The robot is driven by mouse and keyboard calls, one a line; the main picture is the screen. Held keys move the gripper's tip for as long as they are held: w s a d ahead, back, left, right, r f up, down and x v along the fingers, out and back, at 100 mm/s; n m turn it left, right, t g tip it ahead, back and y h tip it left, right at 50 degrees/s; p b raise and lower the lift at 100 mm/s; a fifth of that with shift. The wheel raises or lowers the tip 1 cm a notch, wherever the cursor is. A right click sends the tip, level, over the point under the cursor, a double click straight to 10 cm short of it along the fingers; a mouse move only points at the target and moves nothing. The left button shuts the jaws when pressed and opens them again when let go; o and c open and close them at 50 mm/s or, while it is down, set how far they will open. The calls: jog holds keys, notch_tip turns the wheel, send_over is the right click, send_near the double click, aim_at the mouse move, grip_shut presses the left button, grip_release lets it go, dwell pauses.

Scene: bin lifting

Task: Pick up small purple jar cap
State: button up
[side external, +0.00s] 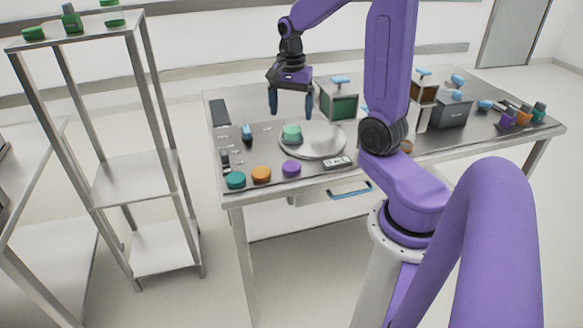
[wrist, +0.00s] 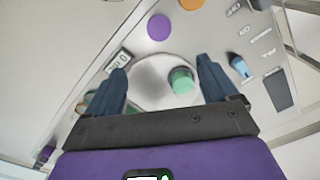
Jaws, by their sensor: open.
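The small purple jar cap (side external: 291,168) lies flat near the front edge of the metal table, to the right of an orange cap (side external: 261,174). In the wrist view the purple cap (wrist: 159,27) shows near the top, beyond the fingertips. My gripper (side external: 290,108) is open and empty, pointing down above the back part of the round plate. In the wrist view my open gripper (wrist: 163,66) has its fingers on either side of the plate. It is well apart from the purple cap.
A green-topped jar (side external: 291,132) stands on the round metal plate (side external: 325,143). A small display (side external: 338,162) sits right of the purple cap, and a teal cap (side external: 235,180) sits left. Boxes (side external: 340,104) and jars (side external: 507,121) stand to the right. A shelf rack (side external: 135,178) stands left.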

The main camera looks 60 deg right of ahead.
send_over(292, 164)
jog(key=f, duration=1.1)
jog(key=shift+a+f, duration=0.15)
jog(key=shift+a, duration=0.05)
jog(key=shift+d+f, duration=0.2)
jog(key=shift+f, duration=2.8)
jog(key=c, duration=1.1)
